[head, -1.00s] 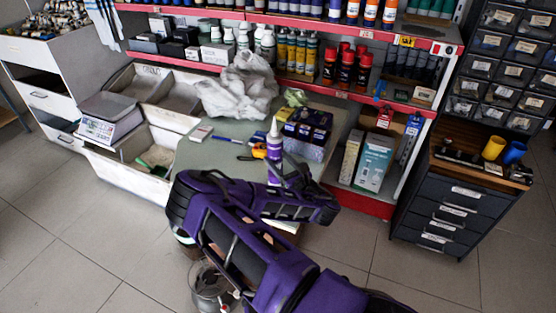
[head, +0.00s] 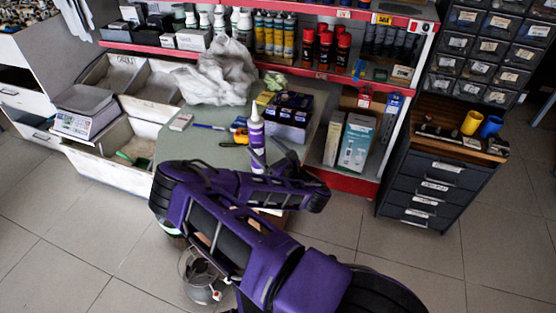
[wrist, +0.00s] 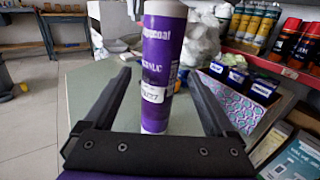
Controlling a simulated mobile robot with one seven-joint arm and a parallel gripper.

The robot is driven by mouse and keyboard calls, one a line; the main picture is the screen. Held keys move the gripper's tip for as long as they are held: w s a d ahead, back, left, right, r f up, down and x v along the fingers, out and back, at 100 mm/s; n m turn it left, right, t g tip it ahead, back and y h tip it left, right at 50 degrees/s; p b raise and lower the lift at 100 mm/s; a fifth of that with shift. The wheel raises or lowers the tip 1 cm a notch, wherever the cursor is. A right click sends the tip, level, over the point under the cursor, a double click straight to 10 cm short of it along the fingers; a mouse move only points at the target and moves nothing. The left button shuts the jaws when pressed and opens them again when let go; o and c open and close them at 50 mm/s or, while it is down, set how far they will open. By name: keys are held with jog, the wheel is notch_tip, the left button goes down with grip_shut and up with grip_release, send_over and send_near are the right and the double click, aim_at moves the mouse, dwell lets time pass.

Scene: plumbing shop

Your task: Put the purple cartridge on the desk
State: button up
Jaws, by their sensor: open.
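The purple cartridge (head: 256,140), with a white nozzle and a purple and white label, is upright at the near part of the green-topped desk (head: 202,150). In the wrist view the cartridge (wrist: 157,100) stands between the two fingers of my gripper (wrist: 160,78), with a visible gap on each side. My gripper (head: 271,160) is open around it in the head view. The cartridge's lower end is hidden there by my gripper, so I cannot tell from that view whether it touches the desk.
Dark blue boxes (head: 290,110), a crumpled white bag (head: 222,75), a blue pen (head: 207,126) and a small white box (head: 181,121) are on the desk. A red-edged shelf (head: 330,80) stands behind. A drawer cabinet (head: 437,185) is at right. The desk's left part is mostly bare.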

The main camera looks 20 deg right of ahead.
jog(key=v, duration=0.9)
jog(key=shift+s, duration=0.25)
jog(key=shift+d, duration=0.1)
